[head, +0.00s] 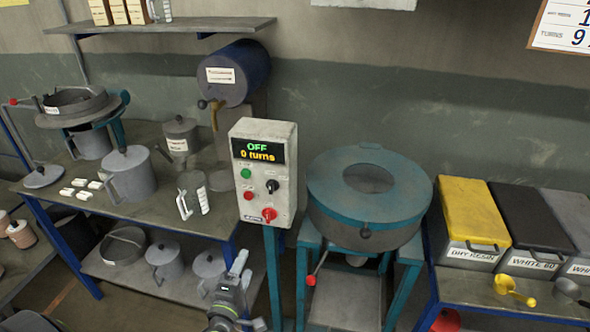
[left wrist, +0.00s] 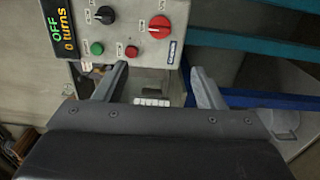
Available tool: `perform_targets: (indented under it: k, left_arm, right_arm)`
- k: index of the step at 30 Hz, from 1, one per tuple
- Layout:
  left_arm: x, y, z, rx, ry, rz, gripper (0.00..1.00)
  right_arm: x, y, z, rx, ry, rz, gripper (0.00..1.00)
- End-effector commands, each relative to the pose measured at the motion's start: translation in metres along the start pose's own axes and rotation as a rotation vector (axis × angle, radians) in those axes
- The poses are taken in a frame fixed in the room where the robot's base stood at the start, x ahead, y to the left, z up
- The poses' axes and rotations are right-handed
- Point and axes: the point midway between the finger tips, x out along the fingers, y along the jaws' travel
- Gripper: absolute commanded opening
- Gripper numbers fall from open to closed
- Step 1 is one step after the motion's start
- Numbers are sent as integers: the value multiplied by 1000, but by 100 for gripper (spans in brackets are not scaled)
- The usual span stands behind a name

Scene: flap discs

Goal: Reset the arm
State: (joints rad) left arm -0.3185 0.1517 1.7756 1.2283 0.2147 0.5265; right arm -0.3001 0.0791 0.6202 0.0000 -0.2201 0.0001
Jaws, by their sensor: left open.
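My left gripper (head: 242,271) is low in the head view, just below and left of the control box (head: 264,172), apart from it. In the left wrist view my gripper's two fingers (left wrist: 157,92) are spread wide with nothing held between them. The control box (left wrist: 128,22) shows beyond the fingers there, turned on its side. Its display reads OFF and 0 turns. It has a green button, a red button, a black knob and a red knob. My right gripper is not in view.
A round teal-rimmed machine (head: 369,192) stands right of the control box. A workbench (head: 150,215) with pots, a jug and small white pieces is at left. Lidded bins (head: 472,225), yellow, black and grey, stand at right. A blue drum (head: 233,75) is behind.

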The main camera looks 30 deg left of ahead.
Motion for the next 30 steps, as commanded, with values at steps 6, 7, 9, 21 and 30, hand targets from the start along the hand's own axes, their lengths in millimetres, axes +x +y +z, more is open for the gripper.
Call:
perform_targets:
  k: [6, 7, 9, 21, 30]
  left_arm:
    - [-1, -11, 0, 34, -5, -23, 64]
    - [-2, -19, 0, 58, -9, -38, 64]
    - [-6, -46, 0, 146, -28, -96, 64]
    - [-136, -297, -13, 953, -450, -674, 64]
    - [-306, -405, -42, 1365, -990, -1012, 64]
  right_arm:
    - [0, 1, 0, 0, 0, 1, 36]
    - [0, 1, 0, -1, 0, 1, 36]
    - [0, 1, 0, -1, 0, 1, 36]
    - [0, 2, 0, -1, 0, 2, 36]
    - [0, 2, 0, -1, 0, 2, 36]
